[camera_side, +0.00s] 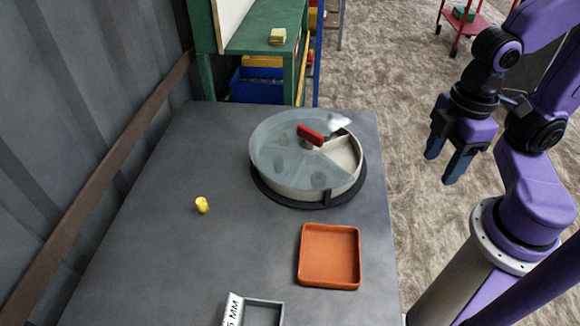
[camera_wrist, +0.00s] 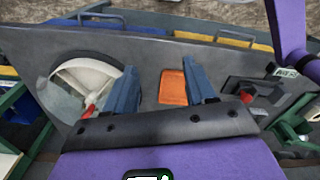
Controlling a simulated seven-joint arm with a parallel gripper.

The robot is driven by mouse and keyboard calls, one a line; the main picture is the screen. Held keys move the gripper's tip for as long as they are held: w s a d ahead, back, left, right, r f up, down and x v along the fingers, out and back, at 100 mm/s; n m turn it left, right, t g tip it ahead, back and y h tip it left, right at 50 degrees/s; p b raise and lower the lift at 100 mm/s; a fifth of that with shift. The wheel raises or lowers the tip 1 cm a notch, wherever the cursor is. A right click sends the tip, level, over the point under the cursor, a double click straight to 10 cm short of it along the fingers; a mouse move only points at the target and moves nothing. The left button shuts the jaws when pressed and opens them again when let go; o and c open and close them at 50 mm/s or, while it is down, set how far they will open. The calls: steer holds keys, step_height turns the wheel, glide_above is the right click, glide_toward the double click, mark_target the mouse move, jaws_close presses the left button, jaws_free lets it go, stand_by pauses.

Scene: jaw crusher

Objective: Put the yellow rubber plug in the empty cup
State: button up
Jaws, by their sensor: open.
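The yellow rubber plug (camera_side: 201,205) stands on the grey table, left of a round divided tray (camera_side: 344,158). A translucent lid (camera_side: 270,150) with a red handle (camera_side: 310,135) covers most of the tray. Dark shapes show dimly under the lid. The uncovered sector at the right looks empty, with a whitish object above it at the back. I cannot tell which compartment is the empty cup. My gripper (camera_side: 447,158) is open and empty, raised beyond the table's right side, far from the plug. Its fingers also show in the wrist view (camera_wrist: 160,75); I cannot make out the plug there.
An orange square tray (camera_side: 329,257) lies empty in front of the round tray. A grey box with a "5 MM" label (camera_side: 262,313) is at the front edge. A green bench (camera_side: 265,45) stands behind, and a corrugated wall (camera_side: 80,110) runs along the left. The table's left is clear.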

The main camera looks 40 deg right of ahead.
steer(key=shift+w, duration=0.1)
steer(key=n, duration=1.4)
glide_above(200, 201)
step_height(200, 201, down, 2)
step_height(200, 201, down, 17)
steer(key=shift+r, duration=0.1)
jaws_close()
